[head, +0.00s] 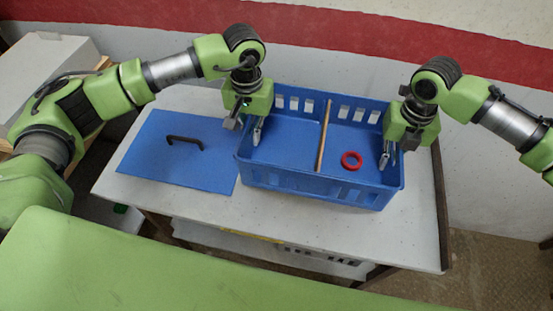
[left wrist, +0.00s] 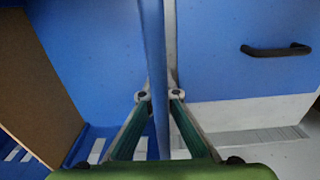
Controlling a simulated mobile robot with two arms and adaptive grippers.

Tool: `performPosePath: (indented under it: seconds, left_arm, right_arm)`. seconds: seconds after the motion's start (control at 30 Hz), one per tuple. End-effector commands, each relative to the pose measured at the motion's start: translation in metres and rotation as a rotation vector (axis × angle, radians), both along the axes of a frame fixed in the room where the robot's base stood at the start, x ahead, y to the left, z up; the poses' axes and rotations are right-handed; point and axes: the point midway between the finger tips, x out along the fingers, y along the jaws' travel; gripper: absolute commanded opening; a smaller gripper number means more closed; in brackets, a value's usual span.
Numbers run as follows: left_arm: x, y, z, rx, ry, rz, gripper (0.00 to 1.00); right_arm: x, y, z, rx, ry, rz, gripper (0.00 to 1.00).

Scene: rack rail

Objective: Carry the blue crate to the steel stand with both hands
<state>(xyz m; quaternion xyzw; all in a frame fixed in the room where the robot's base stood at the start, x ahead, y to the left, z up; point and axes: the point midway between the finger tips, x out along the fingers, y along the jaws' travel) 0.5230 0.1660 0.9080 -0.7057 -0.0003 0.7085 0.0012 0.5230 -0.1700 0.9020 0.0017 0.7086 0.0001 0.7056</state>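The blue crate (head: 320,187) sits on a white-topped table (head: 410,230). It holds a red ring (head: 351,160) and a wooden divider (head: 324,135). My left gripper (head: 252,128) is at the crate's left wall. In the left wrist view, that wall (left wrist: 156,60) runs between its two fingertips (left wrist: 159,96), which look close against both sides. My right gripper (head: 387,155) is at the right wall, with a finger showing inside the crate; its grip on the wall is unclear. I cannot identify the steel stand.
A blue board (head: 180,165) with a black handle (head: 185,140) lies on the table left of the crate. Bare table top lies in front and right of the crate. A wall with a red band (head: 340,32) stands behind. A pale box (head: 40,75) stands at the far left.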

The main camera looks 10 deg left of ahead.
Motion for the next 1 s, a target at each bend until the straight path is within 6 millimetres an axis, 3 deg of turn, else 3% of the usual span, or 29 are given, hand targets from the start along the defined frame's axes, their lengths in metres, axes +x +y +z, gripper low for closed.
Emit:
performPosePath:
  seconds: [0.03,0.1,0.57,1.0]
  left_arm:
    - [0.0,0.002,-0.011,0.004,0.0,0.003,0.0]
    - [0.0,0.002,-0.015,0.004,-0.001,0.003,0.0]
    - [0.001,0.002,-0.015,0.004,-0.001,0.003,0.0]
    - [0.0,0.002,-0.032,0.004,-0.001,0.003,0.0]
  right_arm:
    - [0.001,-0.001,-0.011,-0.003,-0.001,-0.002,0.0]
    - [0.001,-0.002,-0.015,-0.003,-0.001,-0.002,0.0]
    - [0.001,-0.002,-0.015,-0.004,-0.001,-0.003,0.0]
    - [0.001,-0.002,-0.032,-0.004,-0.001,-0.003,0.0]
